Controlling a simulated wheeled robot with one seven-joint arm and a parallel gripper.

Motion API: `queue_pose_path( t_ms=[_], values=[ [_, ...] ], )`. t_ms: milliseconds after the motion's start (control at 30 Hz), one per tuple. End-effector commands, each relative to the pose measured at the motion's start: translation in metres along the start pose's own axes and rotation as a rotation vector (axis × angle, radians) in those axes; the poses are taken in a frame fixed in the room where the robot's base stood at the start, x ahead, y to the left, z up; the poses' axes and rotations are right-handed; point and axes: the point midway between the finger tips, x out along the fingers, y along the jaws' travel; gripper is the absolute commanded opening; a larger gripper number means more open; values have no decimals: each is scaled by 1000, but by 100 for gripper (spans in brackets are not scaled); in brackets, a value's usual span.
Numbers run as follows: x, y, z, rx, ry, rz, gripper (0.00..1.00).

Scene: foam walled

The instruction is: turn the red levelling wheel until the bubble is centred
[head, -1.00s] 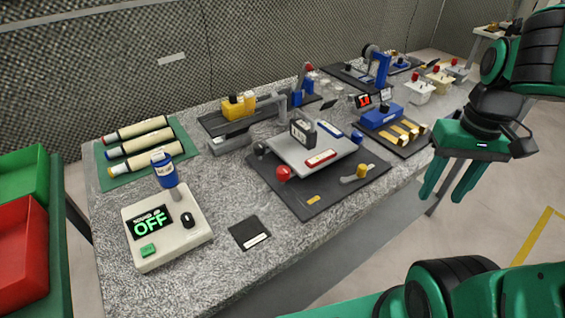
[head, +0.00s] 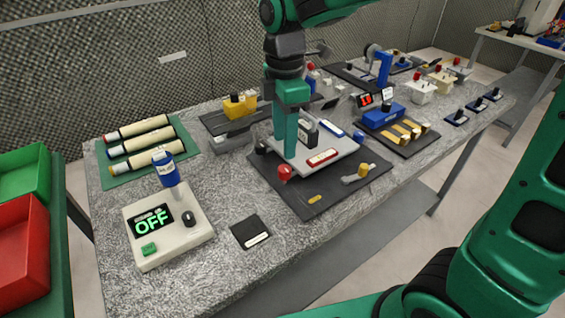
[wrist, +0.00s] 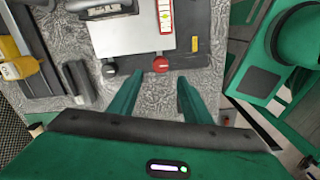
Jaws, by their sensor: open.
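The red levelling wheel (head: 285,173) is a round knob at the front left corner of the levelling stand, whose dark base (head: 318,203) carries a light grey plate (head: 345,147). In the wrist view the red wheel (wrist: 160,65) lies just beyond the fingertips, roughly midway between them. My gripper (head: 287,152) points down above the stand's left side, close to the wheel. It also shows in the wrist view (wrist: 155,84), open and empty.
A dark handled block (head: 308,131) stands on the plate. A box reading OFF (head: 168,228) is at the front left.

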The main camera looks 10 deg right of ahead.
Motion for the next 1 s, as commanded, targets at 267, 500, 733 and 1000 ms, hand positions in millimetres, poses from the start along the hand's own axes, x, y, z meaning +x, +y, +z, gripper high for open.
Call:
queue_pose_path(
  t_ms=[267, 500, 733, 1000],
  values=[
    [50, -1, 2, 5, -1, -5, 44],
    [76, -1, 2, 6, -1, -3, 44],
    [82, -1, 2, 6, 0, -1, 44],
    [81, 0, 2, 7, 0, -1, 18]
  ],
)
